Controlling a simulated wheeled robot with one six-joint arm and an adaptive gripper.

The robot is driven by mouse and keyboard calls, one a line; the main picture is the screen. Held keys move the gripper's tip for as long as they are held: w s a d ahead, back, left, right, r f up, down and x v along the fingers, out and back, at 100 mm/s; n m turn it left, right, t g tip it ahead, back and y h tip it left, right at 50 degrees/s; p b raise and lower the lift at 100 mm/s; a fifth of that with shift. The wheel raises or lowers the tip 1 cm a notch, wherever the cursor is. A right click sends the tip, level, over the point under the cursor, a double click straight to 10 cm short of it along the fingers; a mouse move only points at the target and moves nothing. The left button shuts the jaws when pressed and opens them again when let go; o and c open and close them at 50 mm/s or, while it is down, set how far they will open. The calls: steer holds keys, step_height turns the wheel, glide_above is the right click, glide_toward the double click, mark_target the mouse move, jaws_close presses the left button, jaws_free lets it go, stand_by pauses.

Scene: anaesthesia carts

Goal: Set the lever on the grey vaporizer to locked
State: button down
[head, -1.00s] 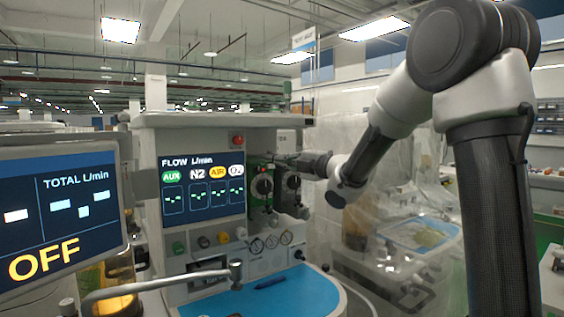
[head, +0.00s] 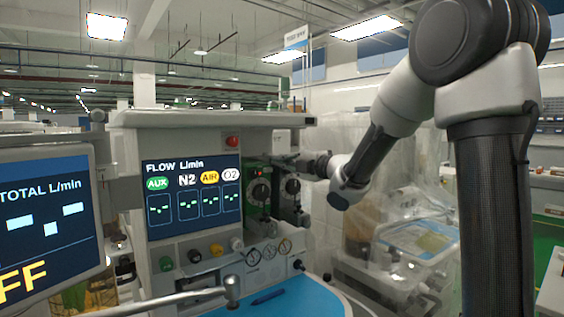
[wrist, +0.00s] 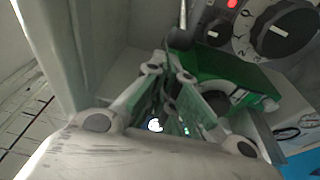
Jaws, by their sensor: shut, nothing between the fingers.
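The grey vaporizer (head: 290,198) is on the cart's right front, to the right of the green vaporizer (head: 258,190). Its dark dial faces forward; its lever is too small or hidden to make out. My gripper (head: 283,159) reaches in from the right at the height of the vaporizer tops, partly over the grey one. Contact with it cannot be told. In the wrist view my gripper (wrist: 167,68) has its fingers converging and holds nothing. A green housing (wrist: 225,88) lies just beyond the fingers to the right, with a grey body with black knobs (wrist: 285,35) above it.
The cart's flow screen (head: 192,192) is left of the vaporizers. A blue worktop (head: 275,298) lies below, with a bent metal arm (head: 190,297) in front. A monitor (head: 48,225) stands at the near left. Plastic-draped equipment (head: 400,240) stands at the right, behind my arm.

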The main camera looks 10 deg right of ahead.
steer(key=w+d+n+g+y, duration=0.2)
steer(key=d+g+y, duration=0.1)
steer(key=d, duration=0.5)
steer(key=shift+n, duration=0.4)
stand_by(0.8)
